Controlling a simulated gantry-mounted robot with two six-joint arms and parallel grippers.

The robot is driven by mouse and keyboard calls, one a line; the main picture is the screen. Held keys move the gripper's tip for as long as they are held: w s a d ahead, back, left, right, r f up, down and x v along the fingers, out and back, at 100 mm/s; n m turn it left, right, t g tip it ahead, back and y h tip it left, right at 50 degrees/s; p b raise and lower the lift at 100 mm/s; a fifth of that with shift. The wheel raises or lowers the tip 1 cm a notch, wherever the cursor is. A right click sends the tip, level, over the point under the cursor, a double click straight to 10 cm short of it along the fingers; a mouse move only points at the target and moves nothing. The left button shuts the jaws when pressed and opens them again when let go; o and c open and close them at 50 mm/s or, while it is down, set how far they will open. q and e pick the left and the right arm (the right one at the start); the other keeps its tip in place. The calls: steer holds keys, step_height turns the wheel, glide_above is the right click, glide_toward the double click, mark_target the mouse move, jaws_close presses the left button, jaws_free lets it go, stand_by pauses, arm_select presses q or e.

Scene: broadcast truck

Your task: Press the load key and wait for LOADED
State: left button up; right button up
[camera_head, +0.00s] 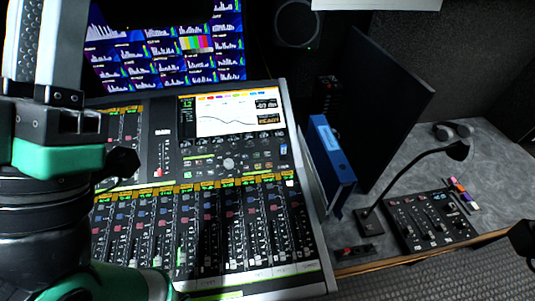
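The mixing console (325,284) fills the middle of the head view, with rows of faders and small keys. Its display (228,116) shows a curve and, at the right, a small readout with orange text (267,118) that looks like READY. Several small coloured keys lie below the display; I cannot read which one is the load key. My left arm covers the console's left side. A black part at its end, probably my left gripper (120,162), is over the console, its fingers not clear. A dark part at the right edge may be my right gripper (524,240).
A monitor wall (165,45) stands behind the console.

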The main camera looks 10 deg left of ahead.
arm_select(q)
jaws_close()
stand_by(1.4)
